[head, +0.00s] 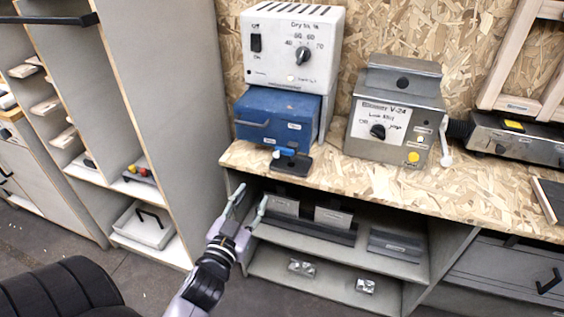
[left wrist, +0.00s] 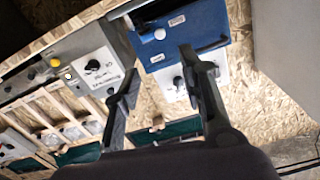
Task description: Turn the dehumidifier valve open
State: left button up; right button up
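The dehumidifier is a white box (head: 293,45) with a "Dry to, %" dial and an on/off switch, stacked on a blue box (head: 277,116) on the workbench. Below the blue box's front, a small valve with a blue handle (head: 284,152) stands on a black base (head: 291,164) near the bench's front edge. My left gripper (head: 250,196) is open and empty, in front of the bench edge, lower and left of the valve, not touching it. In the left wrist view, its two fingers (left wrist: 158,68) are spread apart. The blue box (left wrist: 183,32) shows beyond them; I cannot clearly make out the valve there.
A grey unit with a dial (head: 390,118) and a white side lever stands right of the dehumidifier. The OSB bench top (head: 350,178) is clear between them. Shelves below hold grey boxes (head: 396,245). A tall grey shelf unit stands left. A black seat (head: 62,292) shows lower left.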

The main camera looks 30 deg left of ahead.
aim_at(276, 157)
pick_arm(q)
jog(key=p+x, duration=0.1)
jog(key=x, duration=1.5)
jog(key=shift+w, duration=0.3)
jog(key=shift+c, duration=0.2)
grip_shut()
